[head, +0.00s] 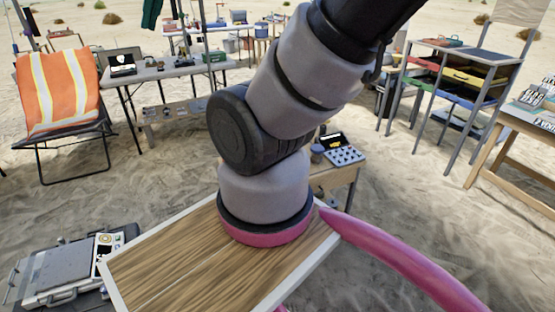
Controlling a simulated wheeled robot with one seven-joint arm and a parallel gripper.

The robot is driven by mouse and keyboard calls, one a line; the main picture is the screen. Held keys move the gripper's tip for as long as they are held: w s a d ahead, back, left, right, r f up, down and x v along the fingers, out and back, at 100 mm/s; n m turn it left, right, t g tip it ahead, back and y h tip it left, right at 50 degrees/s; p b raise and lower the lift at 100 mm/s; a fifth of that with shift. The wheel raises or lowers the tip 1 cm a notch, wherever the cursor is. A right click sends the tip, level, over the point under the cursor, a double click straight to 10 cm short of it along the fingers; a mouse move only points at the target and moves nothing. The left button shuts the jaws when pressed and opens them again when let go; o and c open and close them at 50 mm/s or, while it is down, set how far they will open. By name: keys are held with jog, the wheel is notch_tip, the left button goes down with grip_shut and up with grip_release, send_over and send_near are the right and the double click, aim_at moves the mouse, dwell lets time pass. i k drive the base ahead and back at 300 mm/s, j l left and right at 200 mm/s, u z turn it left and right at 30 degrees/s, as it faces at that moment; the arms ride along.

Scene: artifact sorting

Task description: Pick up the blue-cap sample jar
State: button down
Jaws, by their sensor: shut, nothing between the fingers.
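My gripper is not in view; only my arm's links show, rising from the base and leaving the top of the picture. I cannot make out a blue-cap sample jar with certainty. A small grey-blue container (317,153) stands on the small wooden table (340,177) just beyond my arm, at its left side. It is too small to tell whether it is a jar or what its cap is like. My arm hides part of that table.
A dark case with a tray of samples (346,155) is on that table. A long grey table (180,69) is at the back left, an orange-vested chair (62,90) at the left. Shelves (465,75) and a wooden table (520,120) stand right. Open sand lies between.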

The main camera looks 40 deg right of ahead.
aim_at(316, 158)
jog(key=z, duration=1.75)
